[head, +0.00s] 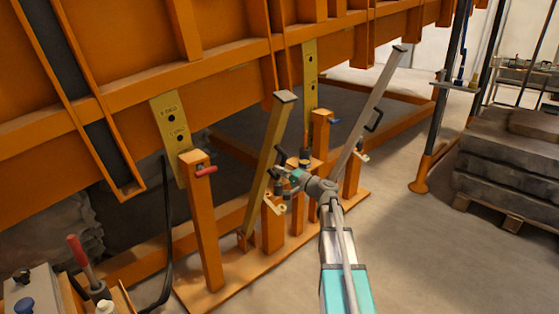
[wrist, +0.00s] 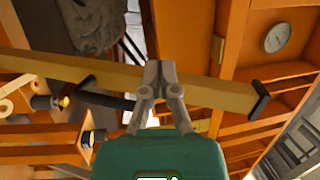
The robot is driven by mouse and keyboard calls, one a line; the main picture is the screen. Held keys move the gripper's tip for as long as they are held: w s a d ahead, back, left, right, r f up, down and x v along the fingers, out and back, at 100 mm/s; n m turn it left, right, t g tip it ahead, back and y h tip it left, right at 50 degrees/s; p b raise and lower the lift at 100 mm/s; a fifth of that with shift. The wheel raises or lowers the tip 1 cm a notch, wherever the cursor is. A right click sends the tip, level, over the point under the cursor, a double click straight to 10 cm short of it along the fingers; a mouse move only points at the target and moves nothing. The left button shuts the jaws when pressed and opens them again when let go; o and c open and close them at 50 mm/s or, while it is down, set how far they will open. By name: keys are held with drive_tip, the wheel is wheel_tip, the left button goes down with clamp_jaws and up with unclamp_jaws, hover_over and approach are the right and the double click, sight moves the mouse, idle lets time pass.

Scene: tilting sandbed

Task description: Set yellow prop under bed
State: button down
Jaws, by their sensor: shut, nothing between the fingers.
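Whether the cap touches the bed is unclear. In the wrist view the prop (wrist: 205,88) runs across the picture, with a black handle (wrist: 100,92) beside it. The orange bed (head: 90,125) is overhead, tilted. My gripper (head: 279,173) is beside the prop's middle. In the wrist view its fingertips (wrist: 160,66) are together, overlapping the prop in the picture; contact is unclear.
A grey prop (head: 368,115) with a black handle leans to the right of my gripper. Orange posts (head: 203,235) and yellow plates with holes (head: 172,135) stand nearby. A control box (head: 32,290) is at lower left. Stacked sacks (head: 510,160) are at right; the floor between is clear.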

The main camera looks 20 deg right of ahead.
sight(275, 143)
drive_tip(key=w+d+f+m+t+h+b, duration=0.1)
drive_tip(key=d+m+t+b, duration=0.3)
drive_tip(key=d, duration=0.6)
drive_tip(key=shift+f+h, duration=0.5)
drive_tip(key=shift+h, duration=0.4)
drive_tip(key=shift+w+a, duration=0.1)
drive_tip(key=shift+a, duration=0.05)
drive_tip(key=p+x, duration=0.4)
drive_tip(key=x, duration=0.9)
drive_tip(key=shift+w+r, duration=0.15)
drive_tip(key=shift+w, duration=0.05)
drive_tip(key=shift+w+a, duration=0.1)
drive_tip(key=shift+w, duration=0.05)
